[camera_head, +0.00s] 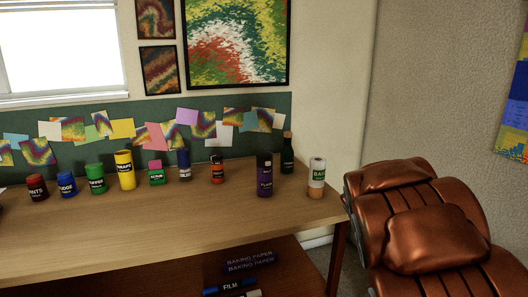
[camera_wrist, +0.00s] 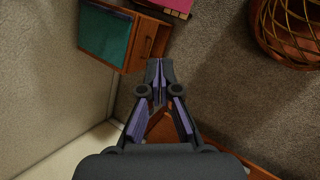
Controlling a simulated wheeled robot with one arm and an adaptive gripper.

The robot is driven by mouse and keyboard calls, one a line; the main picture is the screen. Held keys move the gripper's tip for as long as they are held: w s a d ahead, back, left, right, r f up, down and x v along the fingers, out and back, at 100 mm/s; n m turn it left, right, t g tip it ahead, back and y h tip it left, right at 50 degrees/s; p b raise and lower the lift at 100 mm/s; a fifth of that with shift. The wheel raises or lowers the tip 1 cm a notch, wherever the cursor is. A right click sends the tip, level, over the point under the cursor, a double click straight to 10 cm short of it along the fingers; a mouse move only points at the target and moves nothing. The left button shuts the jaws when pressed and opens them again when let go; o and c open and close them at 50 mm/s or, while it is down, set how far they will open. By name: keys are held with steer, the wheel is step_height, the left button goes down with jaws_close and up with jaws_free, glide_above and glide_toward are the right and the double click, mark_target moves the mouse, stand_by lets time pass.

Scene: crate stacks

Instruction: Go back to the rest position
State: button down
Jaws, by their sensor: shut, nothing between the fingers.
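My gripper (camera_wrist: 158,72) shows only in the wrist view, at the middle. Its fingertips are together with nothing between them. It hangs in the air over the grey carpet, and a wooden piece with a teal panel (camera_wrist: 106,36) lies beyond it at the upper left. The head view shows neither my arm nor my gripper.
In the head view, a wooden table (camera_head: 130,225) carries several bottles and cans, among them a yellow can (camera_head: 125,170) and a purple bottle (camera_head: 265,178). A brown leather chair (camera_head: 430,235) stands at the right. The wrist view shows a woven basket (camera_wrist: 290,32) at the upper right.

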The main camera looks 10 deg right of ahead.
steer(key=s+a+r+m+y+p, duration=0.3)
steer(key=s+a+r+p, duration=0.2)
steer(key=s+a, duration=0.5)
steer(key=s+a+r+m+y+p, duration=0.2)
steer(key=s+a+r+p, duration=0.4)
steer(key=s+a, duration=0.5)
step_height(320, 180, up, 2)
steer(key=shift+s+a+r+m+y+p, duration=0.15)
steer(key=shift+s+a+m+y+p, duration=0.2)
steer(key=shift+a+y, duration=0.7)
